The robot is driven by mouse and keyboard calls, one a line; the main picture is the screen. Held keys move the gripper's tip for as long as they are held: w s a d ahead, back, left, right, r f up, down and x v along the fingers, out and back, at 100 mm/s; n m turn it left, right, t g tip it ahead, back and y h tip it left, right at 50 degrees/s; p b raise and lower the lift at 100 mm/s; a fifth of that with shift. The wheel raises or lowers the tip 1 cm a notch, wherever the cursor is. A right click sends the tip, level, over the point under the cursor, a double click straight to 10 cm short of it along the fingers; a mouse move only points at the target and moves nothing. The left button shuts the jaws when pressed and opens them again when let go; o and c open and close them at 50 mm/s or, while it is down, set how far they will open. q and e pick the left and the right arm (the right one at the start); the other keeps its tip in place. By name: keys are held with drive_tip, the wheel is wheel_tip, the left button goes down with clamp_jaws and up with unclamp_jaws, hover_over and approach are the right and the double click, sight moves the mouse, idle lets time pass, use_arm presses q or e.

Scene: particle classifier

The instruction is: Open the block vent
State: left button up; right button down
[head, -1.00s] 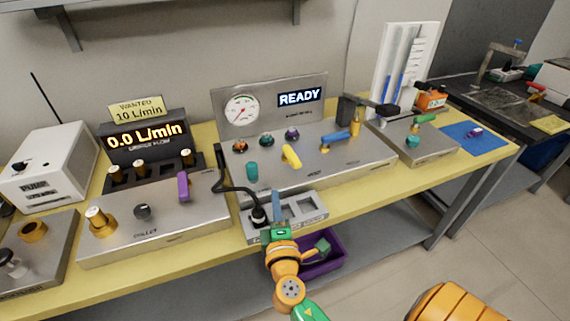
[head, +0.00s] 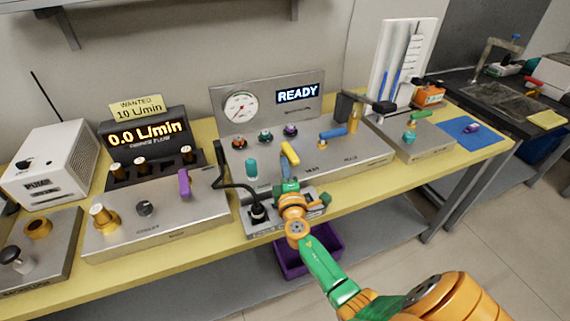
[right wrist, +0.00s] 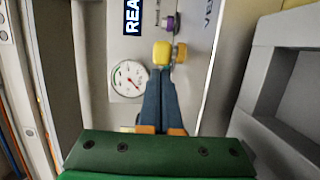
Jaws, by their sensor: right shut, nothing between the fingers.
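The block is the metal box (head: 361,165) in the middle of the bench, with a gauge and a READY display on its back panel. A yellow lever (head: 290,153) stands on its top; it also shows in the right wrist view (right wrist: 163,53). Labels are too blurred to confirm which handle is the vent. My right gripper (head: 286,171) is shut and empty at the front of the yellow lever. In the right wrist view its fingertips (right wrist: 160,74) lie right by the lever's end; whether they touch it I cannot tell. My left gripper is out of view.
A teal knob (head: 251,168) stands left of the yellow lever, and a blue lever (head: 333,133) to its right. Dark-based knobs sit behind. A socket block (head: 262,231) with a black plug and cable lies in front. A purple bin (head: 281,262) is below the bench edge.

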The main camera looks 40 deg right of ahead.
drive_tip(key=shift+s+d+f+y, duration=0.1)
drive_tip(key=shift+y, duration=0.2)
drive_tip(key=shift+s+d+n+t+y+b, duration=0.1)
drive_tip(key=shift+d+n+t+y+b, duration=0.15)
drive_tip(key=shift+n+t+y, duration=0.2)
